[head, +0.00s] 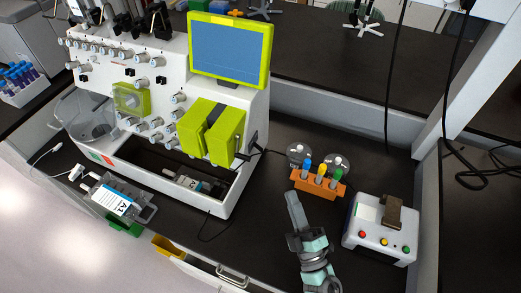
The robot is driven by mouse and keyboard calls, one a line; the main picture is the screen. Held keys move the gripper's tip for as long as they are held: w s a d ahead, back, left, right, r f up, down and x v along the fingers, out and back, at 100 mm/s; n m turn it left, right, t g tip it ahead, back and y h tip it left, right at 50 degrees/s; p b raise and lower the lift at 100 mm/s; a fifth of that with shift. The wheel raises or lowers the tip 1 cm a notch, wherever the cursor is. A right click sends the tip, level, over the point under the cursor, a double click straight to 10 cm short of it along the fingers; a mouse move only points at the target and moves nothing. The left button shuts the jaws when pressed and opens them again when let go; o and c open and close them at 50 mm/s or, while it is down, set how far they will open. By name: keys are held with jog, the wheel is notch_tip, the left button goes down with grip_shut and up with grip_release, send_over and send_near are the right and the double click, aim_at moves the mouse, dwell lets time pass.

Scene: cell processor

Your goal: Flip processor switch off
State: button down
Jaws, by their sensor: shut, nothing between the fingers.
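The cell processor (165,75) is a large white machine at the left of the bench. It has a blue screen (230,52) in a lime-green frame, rows of knobs and lime-green pump blocks. I cannot clearly make out its power switch. A small dark part (252,140) with a black cable sits on its right side, but I cannot tell whether this is the switch or how it is set. My gripper (291,196) is shut and empty. It points up the picture from the bottom, right of the processor and apart from it.
An orange rack (318,186) with blue, yellow and green capped tubes stands just beyond my gripper. A white device (380,232) with coloured buttons is to the right. Bench between the processor and my gripper is mostly clear.

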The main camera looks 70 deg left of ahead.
aim_at(258, 147)
jog(key=a+f+n+g+h+p, duration=0.2)
jog(key=a+n+h, duration=0.3)
jog(key=a, duration=0.3)
jog(key=shift+a+f+n+g, duration=0.25)
jog(key=shift+f+g, duration=0.25)
jog(key=shift+f, duration=0.35)
jog(key=shift+s, duration=0.15)
jog(key=a, duration=0.6)
jog(key=s+a, duration=0.1)
jog(key=a, duration=0.3)
jog(key=shift+p, duration=0.3)
jog(key=shift+d, duration=0.1)
